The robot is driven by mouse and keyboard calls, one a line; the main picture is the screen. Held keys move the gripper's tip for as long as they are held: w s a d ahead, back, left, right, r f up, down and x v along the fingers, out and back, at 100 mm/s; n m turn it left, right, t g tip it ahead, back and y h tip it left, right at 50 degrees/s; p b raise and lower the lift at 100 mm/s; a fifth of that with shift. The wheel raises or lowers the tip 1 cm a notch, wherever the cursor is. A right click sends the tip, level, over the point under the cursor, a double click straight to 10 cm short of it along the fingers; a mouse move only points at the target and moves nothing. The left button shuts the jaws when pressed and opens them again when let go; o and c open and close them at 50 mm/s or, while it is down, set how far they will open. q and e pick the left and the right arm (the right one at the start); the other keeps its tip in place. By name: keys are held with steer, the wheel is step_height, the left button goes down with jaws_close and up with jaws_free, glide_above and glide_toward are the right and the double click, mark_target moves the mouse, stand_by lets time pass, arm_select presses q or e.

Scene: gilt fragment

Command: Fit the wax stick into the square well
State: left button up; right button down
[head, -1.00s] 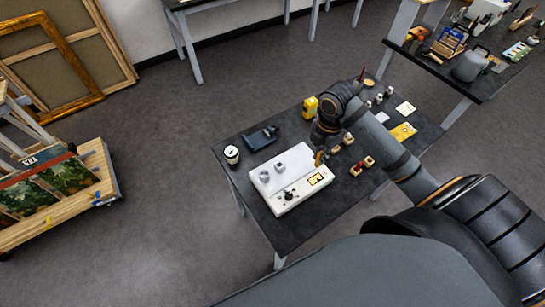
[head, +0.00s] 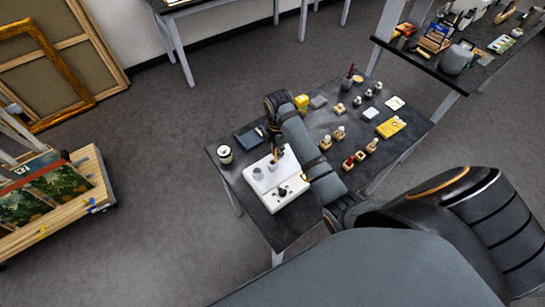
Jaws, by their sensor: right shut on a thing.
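My right gripper (head: 277,151) is over the far edge of a white block (head: 262,205), its fingers pointing down. It is shut on a small, thin thing, most likely the wax stick, which is too small and too covered by the fingers to make out clearly. The white block lies on the dark table and bears two grey raised round parts near its far side and dark round parts nearer its front. The square well cannot be told apart at this size; my forearm covers part of the block's right side. My left gripper is out of view.
On the dark table (head: 237,172), a cup (head: 225,154) stands left of the block and a dark flat case (head: 250,138) behind it. Several small wooden-handled pieces (head: 348,162), a yellow card (head: 391,126) and small jars lie to the right. Bare tabletop shows between them.

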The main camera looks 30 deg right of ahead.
steer(key=shift+w+a+f, duration=0.25)
steer(key=shift+w+f, duration=0.1)
steer(key=shift+f, duration=0.1)
steer(key=shift+w+a+f, duration=0.2)
steer(key=shift+w+f, duration=0.1)
steer(key=shift+f, duration=0.15)
steer(key=shift+s+a+f, duration=0.1)
steer(key=shift+a+f, duration=0.05)
steer(key=shift+f, duration=1.65)
steer(key=c, duration=1.5)
jaws_free()
steer(key=shift+o, duration=0.6)
steer(key=shift+w, duration=0.25)
steer(key=shift+r, duration=0.1)
